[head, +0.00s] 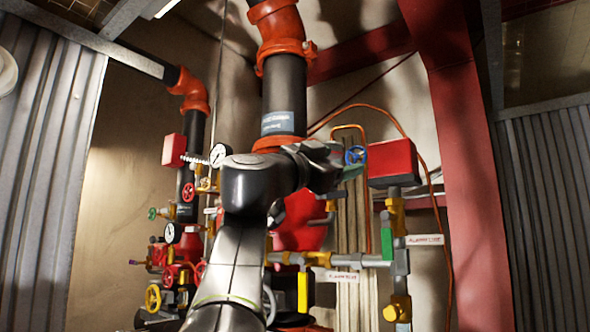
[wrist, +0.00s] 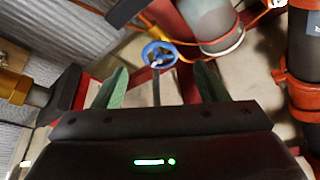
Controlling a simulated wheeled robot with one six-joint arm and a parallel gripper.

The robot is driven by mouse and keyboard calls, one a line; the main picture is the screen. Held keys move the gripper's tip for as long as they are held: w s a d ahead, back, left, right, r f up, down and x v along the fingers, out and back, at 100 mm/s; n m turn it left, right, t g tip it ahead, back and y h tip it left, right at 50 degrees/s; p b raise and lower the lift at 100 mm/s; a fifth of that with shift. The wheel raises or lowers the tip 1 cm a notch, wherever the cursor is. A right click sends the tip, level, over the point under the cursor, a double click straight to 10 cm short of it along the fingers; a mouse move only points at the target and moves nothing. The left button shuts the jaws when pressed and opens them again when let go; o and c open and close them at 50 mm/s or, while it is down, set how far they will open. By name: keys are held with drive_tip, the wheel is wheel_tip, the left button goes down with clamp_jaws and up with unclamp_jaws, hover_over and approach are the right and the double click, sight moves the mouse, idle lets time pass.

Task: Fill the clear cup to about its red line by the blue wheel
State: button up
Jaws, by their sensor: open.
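The blue wheel (head: 356,155) shows just past the end of my arm in the head view, in front of the brown wall. In the wrist view the blue wheel (wrist: 159,55) is a spoked ring, ahead of my gripper (wrist: 160,84) and roughly centred between its two green-padded fingers. The fingers are spread, with nothing held between them. A gap seems to lie between the fingertips and the wheel. In the head view my gripper (head: 347,172) is partly hidden by my arm.
A red box (head: 392,162) sits right of the blue wheel, above brass and grey pipes with a green lever (head: 387,242). A thick black riser (head: 285,95) stands behind my arm. Gauges and red handwheels (head: 188,192) crowd the left. A red steel column (head: 465,170) rises at right.

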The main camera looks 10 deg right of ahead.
sight(354, 158)
drive_tip(key=p+x, duration=0.2)
drive_tip(key=x, duration=0.4)
drive_tip(key=shift+d+r+p, duration=0.1)
drive_tip(key=shift+d+p, duration=0.1)
drive_tip(key=shift+p, duration=0.15)
drive_tip(key=c, duration=1)
